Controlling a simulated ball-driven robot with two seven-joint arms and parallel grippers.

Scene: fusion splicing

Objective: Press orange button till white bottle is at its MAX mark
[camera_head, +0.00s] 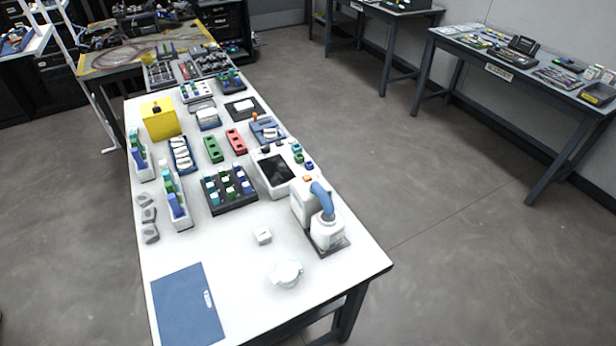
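A white dispenser (299,208) stands near the right edge of the white table. A small orange button (307,178) sits on its top. A thick blue spout (323,197) curves from the dispenser down to a white bottle (326,236). The bottle stands upright on a dark base plate (337,249), in front of the dispenser. Its MAX mark and liquid level are too small to make out. Neither of my grippers shows in the head view.
A white dish-like object (286,274) and a small white block (262,236) lie left of the bottle. A blue mat (180,305) covers the front left. A dark tube rack (215,205) and a white device with a black screen (277,172) stand behind. The front middle of the table is mostly clear.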

